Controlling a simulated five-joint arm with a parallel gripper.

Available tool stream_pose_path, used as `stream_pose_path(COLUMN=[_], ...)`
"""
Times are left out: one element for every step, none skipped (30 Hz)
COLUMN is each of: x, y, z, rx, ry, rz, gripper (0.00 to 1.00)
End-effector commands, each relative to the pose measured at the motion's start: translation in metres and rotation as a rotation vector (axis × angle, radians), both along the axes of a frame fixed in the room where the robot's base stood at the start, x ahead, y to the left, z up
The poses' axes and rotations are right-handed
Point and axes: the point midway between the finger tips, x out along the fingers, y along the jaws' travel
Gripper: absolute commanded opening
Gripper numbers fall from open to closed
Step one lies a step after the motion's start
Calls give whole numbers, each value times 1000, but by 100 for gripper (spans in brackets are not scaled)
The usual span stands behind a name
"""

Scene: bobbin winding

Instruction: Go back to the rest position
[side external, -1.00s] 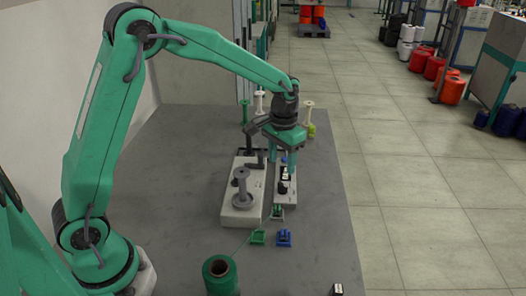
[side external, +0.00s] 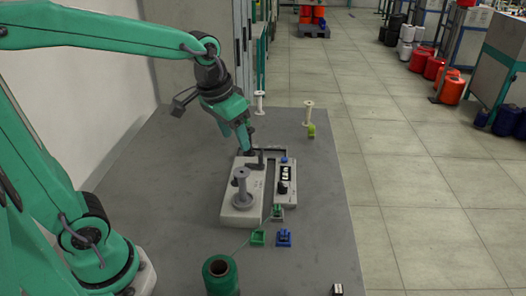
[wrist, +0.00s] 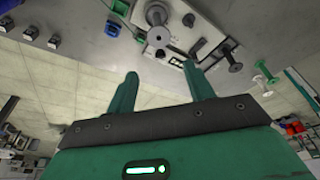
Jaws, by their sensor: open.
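A blue clip (side external: 284,238) and a grey-green clip (side external: 277,212) lie near the machine. The table (side external: 160,210) is bare on the left. A wall rises at left.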

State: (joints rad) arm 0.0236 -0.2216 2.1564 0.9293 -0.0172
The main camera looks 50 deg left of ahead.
Motion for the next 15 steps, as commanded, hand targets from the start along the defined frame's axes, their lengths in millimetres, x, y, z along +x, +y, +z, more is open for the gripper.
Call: stream_pose_path(x=[-10, -15, -22, -27, -32, -39, -44, -49, -55, -60, -65, -71, -76, -80, -86], y=[1, 1, 2, 2, 3, 3, 4, 4, 4, 5, 5, 5, 6, 6, 6], z=[4, 6, 8, 9, 11, 12, 13, 13, 14, 14, 15, 15, 15, 14, 14], rx=[0, 0, 0, 0, 0, 0, 1, 0, 0, 1, 1, 1, 2, 2, 2], ry=[-20, -28, -41, -49, -59, -71, -81, -89, -102, -110, -121, -133, -142, -150, -161], rz=[1, 1, 2, 2, 2, 3, 4, 4, 4, 4, 4, 4, 5, 5, 6], gripper=[53, 53, 53, 53, 53, 53, 53, 53, 53, 53, 53, 53, 53, 53, 53])
